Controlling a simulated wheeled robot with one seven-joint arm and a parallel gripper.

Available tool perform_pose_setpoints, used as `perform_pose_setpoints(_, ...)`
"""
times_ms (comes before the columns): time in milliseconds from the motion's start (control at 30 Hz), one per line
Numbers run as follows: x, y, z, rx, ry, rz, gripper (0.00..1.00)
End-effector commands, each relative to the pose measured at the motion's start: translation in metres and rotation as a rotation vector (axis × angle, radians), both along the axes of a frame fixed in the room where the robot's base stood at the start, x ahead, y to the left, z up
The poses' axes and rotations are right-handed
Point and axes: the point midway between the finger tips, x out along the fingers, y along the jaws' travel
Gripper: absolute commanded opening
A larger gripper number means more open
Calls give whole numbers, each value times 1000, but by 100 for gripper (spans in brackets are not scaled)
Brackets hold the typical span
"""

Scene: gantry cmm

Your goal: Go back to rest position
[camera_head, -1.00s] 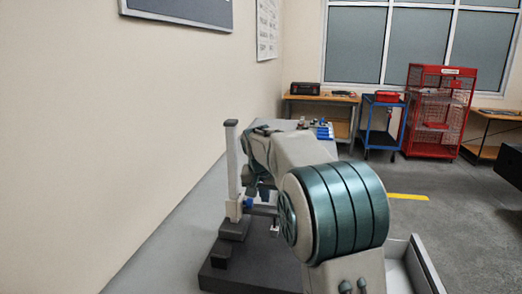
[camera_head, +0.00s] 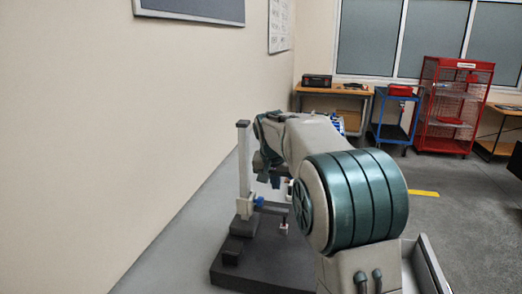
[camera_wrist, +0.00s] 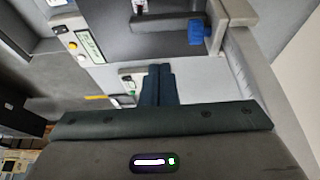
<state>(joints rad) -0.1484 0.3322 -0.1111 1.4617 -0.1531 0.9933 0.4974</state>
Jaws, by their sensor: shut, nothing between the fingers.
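My gripper shows in the wrist view (camera_wrist: 158,85) with its two dark fingers together and nothing between them. In the head view my arm fills the middle and its dark end is near the measuring stand, partly hidden behind the arm.
The stand is on a grey bench along the left wall. A grey-walled tray (camera_head: 433,268) is at lower right. In the wrist view a panel with buttons (camera_wrist: 88,45) is left of the fingers. A blue cart (camera_head: 393,118) and red cage rack (camera_head: 450,110) stand at the back, with open floor before them.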

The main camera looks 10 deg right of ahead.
Motion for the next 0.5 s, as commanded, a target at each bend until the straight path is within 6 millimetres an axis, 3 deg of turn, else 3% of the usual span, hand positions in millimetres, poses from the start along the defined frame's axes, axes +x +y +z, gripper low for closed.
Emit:
perform_pose_setpoints(167,-45,-4,6,14,21,43,0)
perform_pose_setpoints(500,-190,-7,-11,37,83,198,0)
